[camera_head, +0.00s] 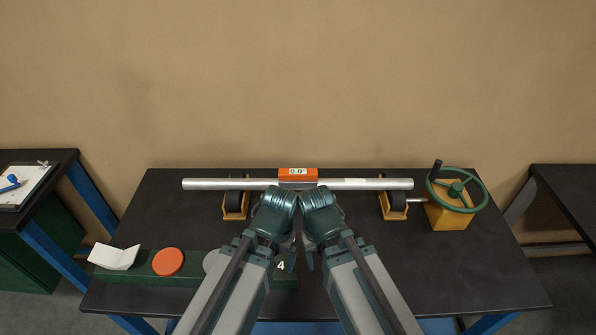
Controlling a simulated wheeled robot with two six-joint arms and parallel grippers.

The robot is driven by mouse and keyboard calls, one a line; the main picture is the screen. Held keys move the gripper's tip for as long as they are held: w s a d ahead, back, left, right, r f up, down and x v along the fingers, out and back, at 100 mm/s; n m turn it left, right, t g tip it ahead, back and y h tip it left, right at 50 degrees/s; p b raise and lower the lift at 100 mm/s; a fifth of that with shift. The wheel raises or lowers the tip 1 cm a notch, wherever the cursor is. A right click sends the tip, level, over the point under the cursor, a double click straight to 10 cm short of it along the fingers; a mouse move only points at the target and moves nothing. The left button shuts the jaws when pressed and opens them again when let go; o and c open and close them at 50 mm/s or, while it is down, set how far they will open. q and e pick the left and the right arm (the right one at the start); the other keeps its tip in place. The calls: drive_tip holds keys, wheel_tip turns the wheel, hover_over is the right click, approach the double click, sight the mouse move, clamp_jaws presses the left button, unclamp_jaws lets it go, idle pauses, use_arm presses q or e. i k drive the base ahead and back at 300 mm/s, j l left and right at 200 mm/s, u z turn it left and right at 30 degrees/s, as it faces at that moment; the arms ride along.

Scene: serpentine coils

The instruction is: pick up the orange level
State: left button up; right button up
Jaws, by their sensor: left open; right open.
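The orange level (298,175) is a small block with a display reading 0.0°. It sits on top of a long silver tube (225,184) that lies across the table. My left gripper (290,245) and my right gripper (309,262) are close together near the middle of the table, in front of the tube and below the level in the picture. Both are apart from the level. My wrists hide most of the fingers, and I see nothing held.
The tube rests on two yellow roller stands (235,204) (393,206). A yellow box with a green handwheel (456,190) stands at the right. A green panel (130,277) with an orange disc (168,262) and white paper (114,257) is at front left. The dark table (460,270) is clear at front right.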

sight(288, 178)
drive_tip(key=z, duration=1.65)
drive_tip(key=k+j, duration=0.7)
drive_tip(key=k, duration=0.05)
